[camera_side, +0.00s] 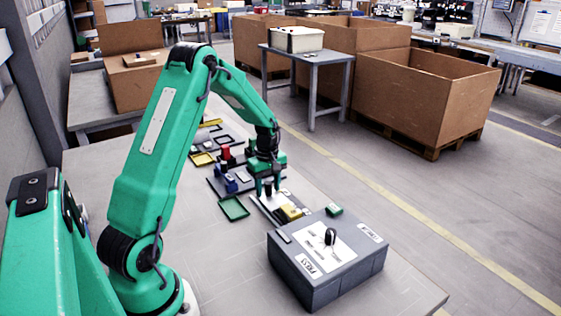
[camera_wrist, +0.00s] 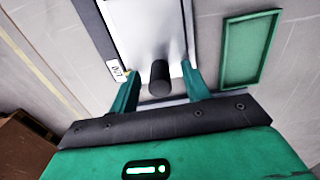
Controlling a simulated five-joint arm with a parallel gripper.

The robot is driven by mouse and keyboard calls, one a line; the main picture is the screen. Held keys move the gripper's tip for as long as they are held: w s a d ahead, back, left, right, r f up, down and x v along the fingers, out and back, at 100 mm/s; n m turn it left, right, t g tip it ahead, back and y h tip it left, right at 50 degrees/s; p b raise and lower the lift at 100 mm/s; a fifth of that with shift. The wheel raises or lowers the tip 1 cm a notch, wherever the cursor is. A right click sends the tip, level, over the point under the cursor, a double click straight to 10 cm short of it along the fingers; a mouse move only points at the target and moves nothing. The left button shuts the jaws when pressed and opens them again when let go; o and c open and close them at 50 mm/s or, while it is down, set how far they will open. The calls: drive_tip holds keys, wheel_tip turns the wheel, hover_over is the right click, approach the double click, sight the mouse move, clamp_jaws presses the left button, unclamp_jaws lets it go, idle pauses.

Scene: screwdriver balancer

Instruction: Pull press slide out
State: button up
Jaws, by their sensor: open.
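The press slide is a pale plate in a dark-edged track; its bright surface shows at the top of the wrist view (camera_wrist: 145,30) and behind the grey box in the side view (camera_side: 266,207). A dark round knob (camera_wrist: 159,76) stands at its near end. My gripper (camera_wrist: 160,70) is open, with one green finger on each side of the knob and a gap on both sides. In the side view my gripper (camera_side: 267,188) points down over the slide's far end. An OUT label (camera_wrist: 117,71) lies left of the knob. The grey press box (camera_side: 318,275) stands at the slide's other end.
A yellow block (camera_side: 291,211) sits by the slide near the box. A green tray (camera_side: 233,208) lies left of the slide. A dark rack with red and blue parts (camera_side: 230,177) is behind it.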

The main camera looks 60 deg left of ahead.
drive_tip(key=shift+r, duration=3.5)
